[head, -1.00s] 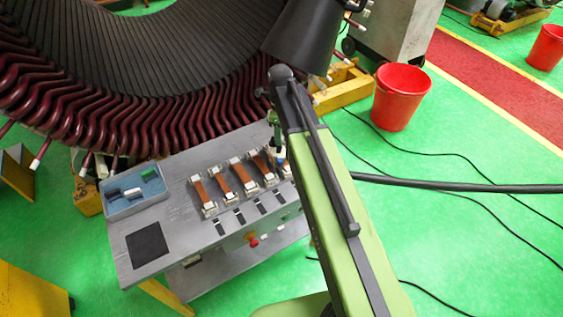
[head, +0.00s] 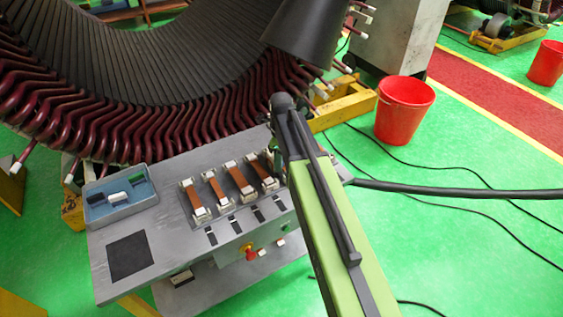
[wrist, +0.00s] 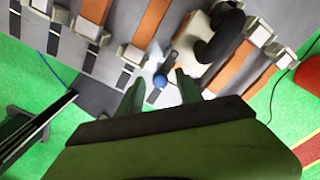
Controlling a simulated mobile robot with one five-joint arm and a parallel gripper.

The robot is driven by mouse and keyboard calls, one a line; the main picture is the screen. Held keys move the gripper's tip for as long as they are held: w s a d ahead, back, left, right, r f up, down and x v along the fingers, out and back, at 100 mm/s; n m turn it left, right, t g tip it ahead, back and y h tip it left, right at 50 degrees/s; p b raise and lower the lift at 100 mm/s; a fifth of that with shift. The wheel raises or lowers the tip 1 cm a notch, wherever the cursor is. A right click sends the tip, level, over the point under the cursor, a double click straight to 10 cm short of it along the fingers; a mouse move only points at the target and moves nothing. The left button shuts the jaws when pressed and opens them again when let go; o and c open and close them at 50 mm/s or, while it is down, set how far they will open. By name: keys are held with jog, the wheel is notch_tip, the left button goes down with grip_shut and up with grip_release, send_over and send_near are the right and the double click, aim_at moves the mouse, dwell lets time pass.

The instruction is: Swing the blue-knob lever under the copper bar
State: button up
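The lever's blue knob (wrist: 160,81) shows in the wrist view on the grey bench, with a short dark rod (wrist: 171,60) running up from it. My gripper (wrist: 157,88) is open, with its two green fingers on either side of the knob. I cannot tell whether they touch it. Copper bars (wrist: 151,22) in pale clamps lie nearby; one bar (wrist: 230,66) is to the right of the knob, partly behind a thick black curved part (wrist: 222,36). In the head view the copper bars (head: 217,191) sit in a row, and my arm hides the knob and gripper.
The grey bench (head: 165,235) carries a blue tray (head: 122,197) of small blocks and a black pad (head: 127,256). A red button (head: 250,254) is on its front. The stator's dark red coils (head: 120,135) stand close behind. A red bucket (head: 403,110) and cables lie right.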

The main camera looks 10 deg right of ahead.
grip_shut()
jog(key=shift+d, duration=0.1)
jog(key=n, duration=0.3)
jog(key=shift+w+d, duration=0.3)
jog(key=shift+d, duration=0.1)
jog(key=n, duration=0.2)
jog(key=w+d+n, duration=0.1)
jog(key=n, duration=0.1)
jog(key=w+n, duration=0.1)
jog(key=n, duration=0.2)
jog(key=shift+d, duration=0.3)
jog(key=shift+w+d+n, duration=0.1)
jog(key=shift+w+n, duration=0.1)
jog(key=shift+n, duration=0.55)
jog(key=shift+w+n, duration=0.2)
jog(key=shift+n, duration=0.55)
